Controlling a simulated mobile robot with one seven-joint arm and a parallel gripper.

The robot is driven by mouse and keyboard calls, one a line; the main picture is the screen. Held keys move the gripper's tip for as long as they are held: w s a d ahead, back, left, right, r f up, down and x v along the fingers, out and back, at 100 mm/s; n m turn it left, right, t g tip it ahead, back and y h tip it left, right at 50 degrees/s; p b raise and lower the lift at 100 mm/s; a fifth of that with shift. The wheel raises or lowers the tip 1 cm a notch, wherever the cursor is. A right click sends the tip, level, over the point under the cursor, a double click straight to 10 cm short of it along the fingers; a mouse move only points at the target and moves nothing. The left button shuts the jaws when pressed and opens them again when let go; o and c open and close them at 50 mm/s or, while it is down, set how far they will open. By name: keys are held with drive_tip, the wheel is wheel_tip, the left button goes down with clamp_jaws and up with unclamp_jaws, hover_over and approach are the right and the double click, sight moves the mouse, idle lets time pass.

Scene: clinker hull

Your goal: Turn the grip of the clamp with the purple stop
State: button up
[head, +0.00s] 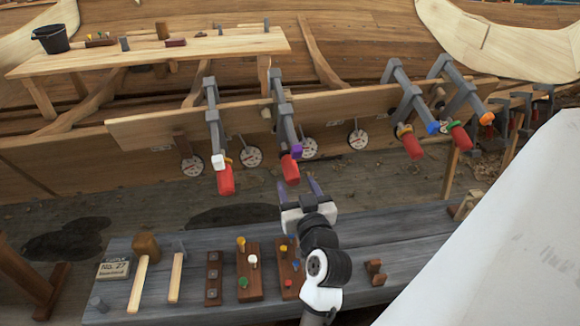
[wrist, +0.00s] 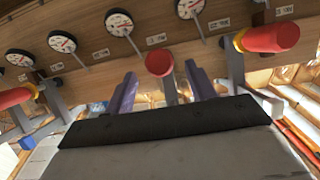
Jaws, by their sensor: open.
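The clamp with the purple stop (head: 297,150) hangs on the long plank, second from the left in the head view. Its red grip (head: 290,168) points down towards my gripper (head: 298,184). My gripper is open, with its two purple-grey fingers just below the grip's lower end. In the wrist view, a red grip's round end (wrist: 159,62) shows between the open fingers (wrist: 160,80), nearer the left-right middle and close to the fingertips. I see no clear contact. The purple stop does not show in the wrist view.
Clamps with a white stop (head: 218,162), a blue stop (head: 432,128) and an orange stop (head: 486,118) hang on the same plank (head: 150,130). Several dials sit along it. A grey bench (head: 210,232) with tools lies below. A white sheet (head: 500,230) fills the right.

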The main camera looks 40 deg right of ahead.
sight(291, 171)
drive_tip(key=p+x, duration=0.1)
drive_tip(key=x, duration=0.5)
drive_tip(key=shift+w+d, duration=0.1)
drive_tip(key=shift+w, duration=0.1)
drive_tip(key=shift+c, duration=0.3)
drive_tip(key=c, duration=0.9)
